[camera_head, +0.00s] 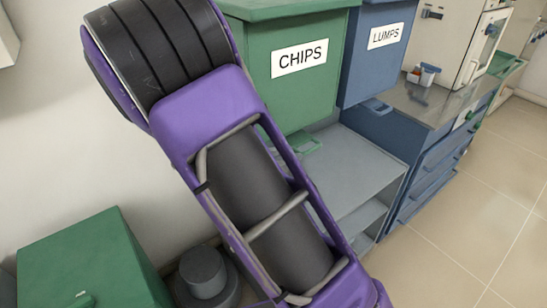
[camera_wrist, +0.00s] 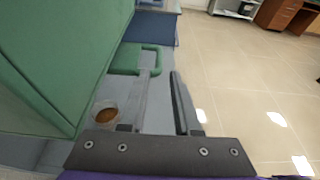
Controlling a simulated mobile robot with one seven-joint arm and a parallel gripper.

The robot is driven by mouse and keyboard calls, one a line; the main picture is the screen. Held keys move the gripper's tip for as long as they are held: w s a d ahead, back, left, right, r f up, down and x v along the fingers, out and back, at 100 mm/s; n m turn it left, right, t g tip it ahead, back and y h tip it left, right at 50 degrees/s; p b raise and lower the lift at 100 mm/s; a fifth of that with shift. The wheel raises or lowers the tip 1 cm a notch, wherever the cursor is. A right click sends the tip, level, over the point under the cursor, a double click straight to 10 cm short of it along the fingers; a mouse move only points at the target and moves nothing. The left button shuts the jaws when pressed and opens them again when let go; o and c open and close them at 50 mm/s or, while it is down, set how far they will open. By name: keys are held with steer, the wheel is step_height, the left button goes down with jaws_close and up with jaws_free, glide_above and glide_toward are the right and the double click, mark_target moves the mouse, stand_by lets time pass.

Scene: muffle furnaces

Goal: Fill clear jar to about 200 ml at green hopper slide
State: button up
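The green hopper labelled CHIPS (camera_head: 300,70) stands in the upper middle of the head view, and its green wall fills the left of the wrist view (camera_wrist: 50,60). Its green slide handle (camera_head: 303,146) sticks out under it; in the wrist view the handle (camera_wrist: 122,61) is a green loop just beyond and left of the fingertips. The clear jar (camera_wrist: 106,114), with brown material in it, is beside the left finger close to the hopper wall; its fill level cannot be read. My gripper (camera_wrist: 163,74) is open, with nothing visible between its fingers. The jar is not visible in the head view.
A grey shelf unit (camera_head: 350,172) stands under the hopper. A blue hopper labelled LUMPS (camera_head: 377,60) adjoins on the right, above blue drawers (camera_head: 432,175). A furnace (camera_head: 460,45) stands farther right. A green box (camera_head: 90,260) is at lower left. Tiled floor (camera_head: 480,220) is clear.

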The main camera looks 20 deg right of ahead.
mark_target(318, 148)
steer(key=b+x, duration=0.1)
steer(key=x, duration=1)
steer(key=shift+w+d+f+b, duration=0.15)
steer(key=shift+d+f+b, duration=0.05)
steer(key=shift+d+b, duration=0.2)
steer(key=shift+a, duration=0.1)
jaws_close()
